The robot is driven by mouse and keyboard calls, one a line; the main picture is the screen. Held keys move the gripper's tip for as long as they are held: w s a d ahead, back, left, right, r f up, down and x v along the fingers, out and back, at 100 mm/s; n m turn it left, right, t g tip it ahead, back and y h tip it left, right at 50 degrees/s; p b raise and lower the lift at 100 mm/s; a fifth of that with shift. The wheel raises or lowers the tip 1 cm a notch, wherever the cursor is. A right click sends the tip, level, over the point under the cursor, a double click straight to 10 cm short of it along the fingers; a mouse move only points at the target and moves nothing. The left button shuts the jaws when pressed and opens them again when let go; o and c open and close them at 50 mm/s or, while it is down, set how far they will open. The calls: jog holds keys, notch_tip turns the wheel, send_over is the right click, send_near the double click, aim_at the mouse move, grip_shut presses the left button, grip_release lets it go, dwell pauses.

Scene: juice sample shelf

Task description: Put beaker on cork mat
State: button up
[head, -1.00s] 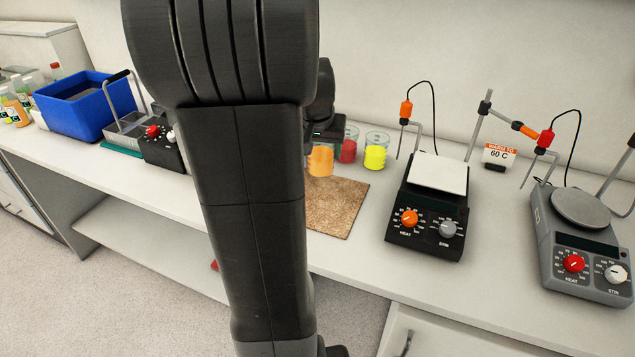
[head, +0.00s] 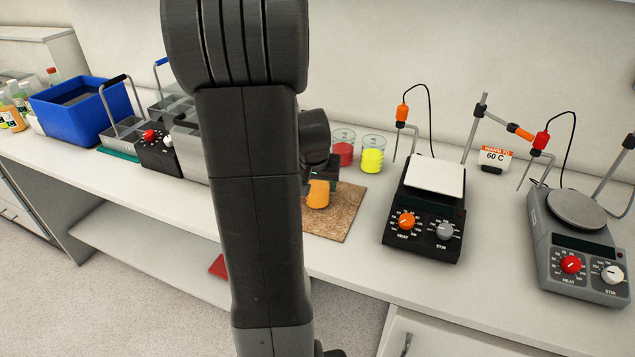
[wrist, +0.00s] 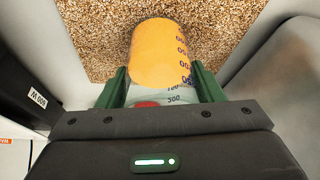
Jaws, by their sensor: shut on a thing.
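The beaker of orange liquid (head: 317,195) is in my gripper, over the cork mat (head: 338,220). My gripper (wrist: 160,88) is shut on the beaker, with a green finger on each side of it. I cannot tell whether the beaker's base touches the mat. My arm hides the left part of the mat in the head view.
Beakers of red liquid (head: 343,152) and yellow liquid (head: 373,158) stand behind the mat. A black hotplate (head: 428,205) stands right of it, and a grey hotplate (head: 580,245) farther right. A blue bin (head: 75,112) and a water bath (head: 160,152) are at the left.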

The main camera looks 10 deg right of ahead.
jog(key=o, duration=1.1)
jog(key=shift+f, duration=0.1)
jog(key=shift+o, duration=0.2)
jog(key=shift+s+r, duration=0.15)
jog(key=shift+r, duration=0.5)
jog(key=v, duration=1.1)
jog(key=shift+a, duration=0.1)
